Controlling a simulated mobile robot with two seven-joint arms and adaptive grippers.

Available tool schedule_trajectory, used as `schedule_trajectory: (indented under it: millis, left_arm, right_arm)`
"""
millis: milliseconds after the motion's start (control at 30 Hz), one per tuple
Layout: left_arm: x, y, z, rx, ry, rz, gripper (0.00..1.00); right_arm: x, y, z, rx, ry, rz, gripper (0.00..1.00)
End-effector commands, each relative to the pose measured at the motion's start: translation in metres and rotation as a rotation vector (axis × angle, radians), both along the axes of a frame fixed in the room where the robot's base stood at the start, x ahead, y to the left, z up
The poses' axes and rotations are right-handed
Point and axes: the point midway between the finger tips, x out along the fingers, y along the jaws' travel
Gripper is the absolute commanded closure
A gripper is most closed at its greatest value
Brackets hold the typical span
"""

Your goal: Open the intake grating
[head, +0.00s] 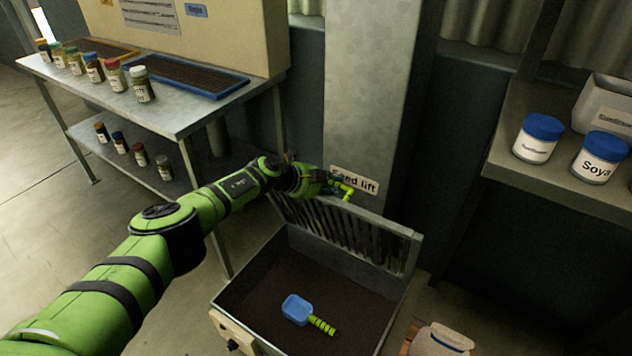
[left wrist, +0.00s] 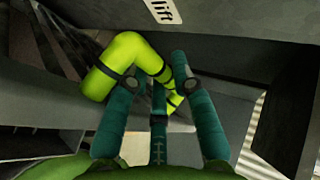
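The intake grating (head: 345,232) is a grey barred panel. It stands raised, nearly upright, along the back edge of the intake hopper (head: 232,296), whose top is open. My left gripper (head: 343,187) is at the grating's top edge, just by the "Seed lift" label (head: 368,185). In the left wrist view its teal fingers (left wrist: 158,82) are closed around the bent yellow-green handle (left wrist: 125,62). The far side of the grip is hidden. My right gripper is not in view.
A shelf with blue-lidded jars (head: 537,140) is at right, a metal table (head: 190,112) with several jars at left.

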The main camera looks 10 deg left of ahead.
Motion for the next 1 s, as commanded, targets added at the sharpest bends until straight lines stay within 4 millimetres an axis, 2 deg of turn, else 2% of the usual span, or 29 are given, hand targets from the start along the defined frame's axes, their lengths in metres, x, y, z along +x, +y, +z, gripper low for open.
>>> schedule_trajectory:
  millis: [33, 267, 800, 1000]
  left_arm:
    - [0.003, 0.004, 0.01, -0.011, -0.01, 0.009, 0.65]
    - [-0.008, 0.017, 0.021, -0.007, -0.013, 0.01, 0.65]
    - [-0.057, 0.065, 0.056, 0.001, -0.007, 0.004, 0.65]
    - [-0.066, 0.073, 0.062, 0.002, -0.005, 0.002, 0.65]
  right_arm:
    - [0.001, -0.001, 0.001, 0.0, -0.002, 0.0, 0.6]
    - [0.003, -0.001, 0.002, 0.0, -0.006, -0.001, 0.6]
    - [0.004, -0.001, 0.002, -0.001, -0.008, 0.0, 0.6]
    - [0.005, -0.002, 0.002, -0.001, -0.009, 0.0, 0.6]
